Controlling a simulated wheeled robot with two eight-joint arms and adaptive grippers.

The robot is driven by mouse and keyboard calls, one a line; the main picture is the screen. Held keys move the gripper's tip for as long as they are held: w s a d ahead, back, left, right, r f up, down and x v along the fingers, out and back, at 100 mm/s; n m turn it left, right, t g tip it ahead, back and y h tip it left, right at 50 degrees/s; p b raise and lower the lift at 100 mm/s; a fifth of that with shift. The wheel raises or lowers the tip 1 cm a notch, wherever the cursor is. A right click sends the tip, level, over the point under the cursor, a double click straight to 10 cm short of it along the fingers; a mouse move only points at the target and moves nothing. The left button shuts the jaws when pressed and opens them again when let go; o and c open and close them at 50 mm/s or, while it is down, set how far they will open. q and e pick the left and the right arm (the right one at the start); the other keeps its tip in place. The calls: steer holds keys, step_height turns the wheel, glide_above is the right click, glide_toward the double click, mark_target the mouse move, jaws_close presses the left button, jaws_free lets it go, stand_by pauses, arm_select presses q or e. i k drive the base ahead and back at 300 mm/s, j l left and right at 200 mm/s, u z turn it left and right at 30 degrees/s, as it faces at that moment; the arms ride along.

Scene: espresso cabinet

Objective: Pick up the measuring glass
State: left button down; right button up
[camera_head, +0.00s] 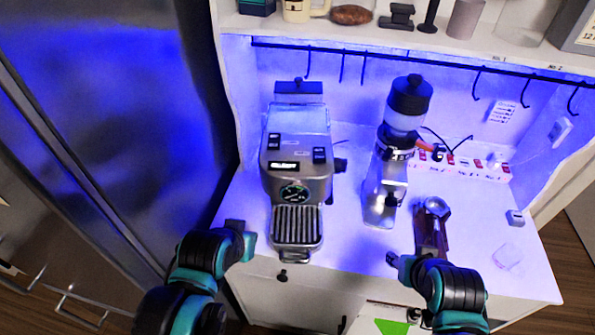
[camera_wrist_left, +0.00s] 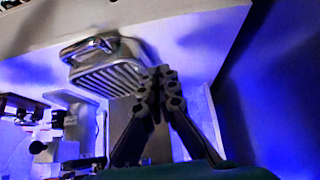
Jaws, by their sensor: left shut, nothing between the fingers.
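The measuring glass looks to be the small clear vessel (camera_head: 508,256) on the right front of the white counter, near its right edge. My left gripper (camera_head: 242,238) is at the counter's front left edge, left of the espresso machine and far from the glass. In the left wrist view its fingers (camera_wrist_left: 160,78) meet at the tips, shut and empty. My right gripper (camera_head: 396,261) is at the counter's front edge, left of the glass and apart from it. Its fingers are too small to tell open or shut.
An espresso machine (camera_head: 297,165) stands at the left, its drip tray also in the left wrist view (camera_wrist_left: 108,78). A grinder (camera_head: 388,180) stands mid-counter. A portafilter (camera_head: 433,212) on a brown stand lies between grinder and glass. A small grey box (camera_head: 515,217) sits behind the glass.

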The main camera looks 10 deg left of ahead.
mark_target(508, 255)
steer(key=k+z, duration=0.1)
steer(key=k, duration=0.55)
steer(key=i+j+z, duration=0.1)
steer(key=z, duration=0.4)
steer(key=j+z, duration=0.2)
steer(key=z, duration=0.3)
steer(key=j+z, duration=0.2)
steer(key=z, duration=0.3)
steer(key=i+j, duration=0.1)
steer(key=i, duration=0.45)
